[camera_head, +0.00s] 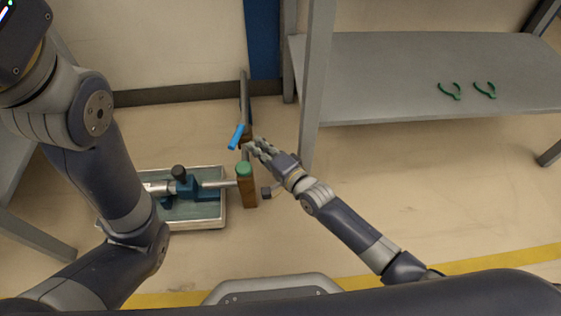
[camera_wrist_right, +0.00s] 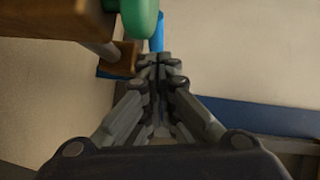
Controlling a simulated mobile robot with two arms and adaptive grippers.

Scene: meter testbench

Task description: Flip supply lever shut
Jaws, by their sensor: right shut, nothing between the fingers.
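The blue lever (camera_head: 236,137) is a short bar tilted to the right at its top, beside the grey upright pipe. It also shows in the right wrist view as a blue strip (camera_wrist_right: 157,32) just past my fingertips, partly behind a green part. My right gripper (camera_head: 257,146) is shut and empty, just right of the lever; in its wrist view its fingers (camera_wrist_right: 158,62) are together. I cannot tell whether they touch the lever. My left arm is at the left, and its gripper is out of view.
A brown block with a green cap (camera_head: 243,168) stands just below the lever. The grey pipe (camera_head: 244,90) rises behind. A tray (camera_head: 221,196) with a teal meter fitting lies left. A grey shelf (camera_head: 400,75) with green clips and its post (camera_head: 316,80) stand right.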

